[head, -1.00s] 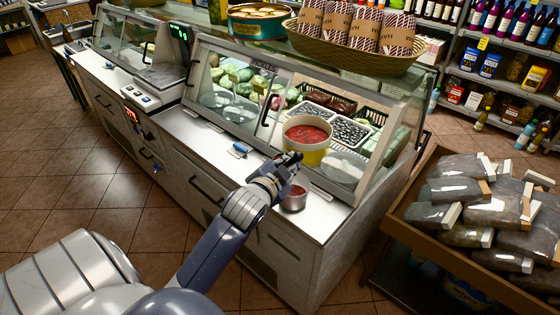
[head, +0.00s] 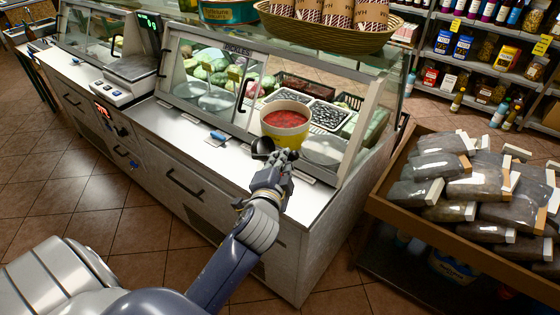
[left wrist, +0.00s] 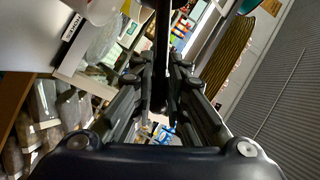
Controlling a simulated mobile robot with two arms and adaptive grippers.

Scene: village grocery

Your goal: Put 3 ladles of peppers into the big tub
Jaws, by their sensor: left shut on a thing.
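My left gripper (head: 277,172) is shut on the ladle's dark handle, which also shows between the fingers in the left wrist view (left wrist: 162,50). The ladle's dark bowl (head: 262,147) shows just left of the fingers, at the near left side of the yellow-and-white tub (head: 284,136). Its contents cannot be made out. Red peppers (head: 285,117) show inside this tub. It stands at the open part of the glass display case. The small metal pot seen earlier is hidden by my gripper and arm. My right gripper is not in view.
Trays of olives (head: 328,115) lie behind the tub. A crate (head: 375,205) of bagged goods stands at the right. A wicker basket (head: 330,33) is on top.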

